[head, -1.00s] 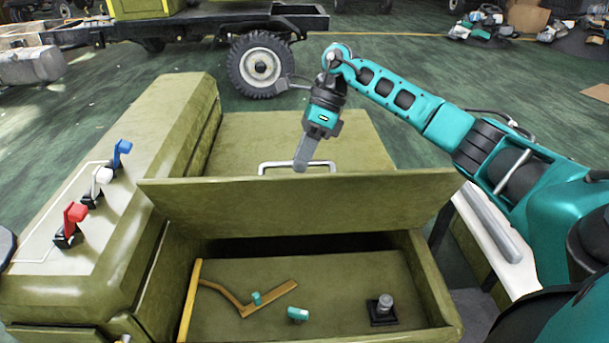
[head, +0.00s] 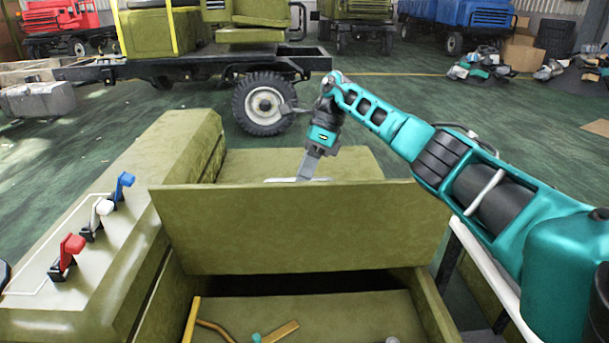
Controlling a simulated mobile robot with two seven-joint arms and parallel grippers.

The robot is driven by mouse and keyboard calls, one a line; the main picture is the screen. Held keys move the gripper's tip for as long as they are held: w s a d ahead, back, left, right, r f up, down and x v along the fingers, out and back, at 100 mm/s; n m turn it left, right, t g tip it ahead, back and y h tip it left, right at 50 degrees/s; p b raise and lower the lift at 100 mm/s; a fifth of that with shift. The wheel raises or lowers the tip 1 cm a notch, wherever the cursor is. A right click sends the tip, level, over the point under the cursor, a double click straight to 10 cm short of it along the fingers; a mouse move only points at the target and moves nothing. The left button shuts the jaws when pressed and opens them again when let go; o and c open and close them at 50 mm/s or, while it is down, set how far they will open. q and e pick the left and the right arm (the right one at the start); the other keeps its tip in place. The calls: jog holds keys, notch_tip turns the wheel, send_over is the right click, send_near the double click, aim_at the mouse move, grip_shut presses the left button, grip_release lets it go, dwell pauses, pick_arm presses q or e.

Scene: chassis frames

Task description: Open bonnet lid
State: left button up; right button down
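The bonnet lid (head: 300,229) is an olive-green panel over the open compartment in the lower middle. It stands raised and steeply tilted, with a dark gap below it. Its pale handle (head: 283,181) shows just above the top edge, mostly hidden behind the lid. My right gripper (head: 308,168) points down at the handle from above, its grey finger overlapping the bar. It appears shut on the handle, though the far finger is hidden. My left gripper is out of view.
Inside the compartment (head: 340,315) are a brown lever (head: 281,331) and small teal parts. Red (head: 70,250), white (head: 103,209) and blue (head: 124,182) switches stand on the left panel. A wheeled chassis (head: 190,68) stands behind.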

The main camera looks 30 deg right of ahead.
jog(key=shift+d+f, duration=0.45)
jog(key=shift+f, duration=0.15)
jog(key=c, duration=1.6)
grip_release()
jog(key=shift+o, duration=0.9)
jog(key=shift+w+f, duration=0.2)
jog(key=o, duration=0.3)
jog(key=shift+d, duration=0.15)
jog(key=shift+w+r, duration=0.1)
jog(key=shift+r, duration=0.05)
jog(key=p+v, duration=0.1)
jog(key=v, duration=0.6)
jog(key=shift+r, duration=0.25)
